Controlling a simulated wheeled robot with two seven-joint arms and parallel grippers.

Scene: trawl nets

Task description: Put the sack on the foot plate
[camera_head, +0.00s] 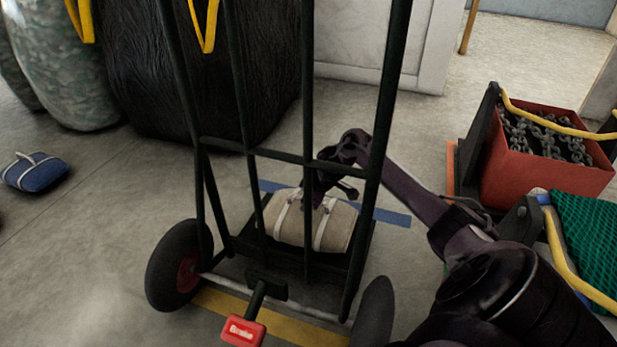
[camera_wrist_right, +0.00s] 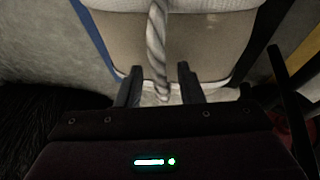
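The beige sack (camera_head: 335,228) with white rope straps lies on the dark foot plate (camera_head: 285,264) of an upright hand truck (camera_head: 303,130), seen through its bars. My right gripper (camera_head: 328,195) is just above the sack, partly hidden by a bar. In the right wrist view, the fingers of my right gripper (camera_wrist_right: 158,78) stand apart, on either side of the sack's twisted rope handle (camera_wrist_right: 157,45). Gaps show between the rope and both fingers. The sack (camera_wrist_right: 205,45) fills the upper middle there. My left gripper is not in view.
A blue bundle (camera_head: 35,172) with a rope handle lies on the floor at left. Large net sacks (camera_head: 205,70) stand behind the truck. A red crate of chain (camera_head: 540,165) and a green net bundle (camera_head: 590,245) are at right. The truck's wheel (camera_head: 180,265) and bars are close to my arm.

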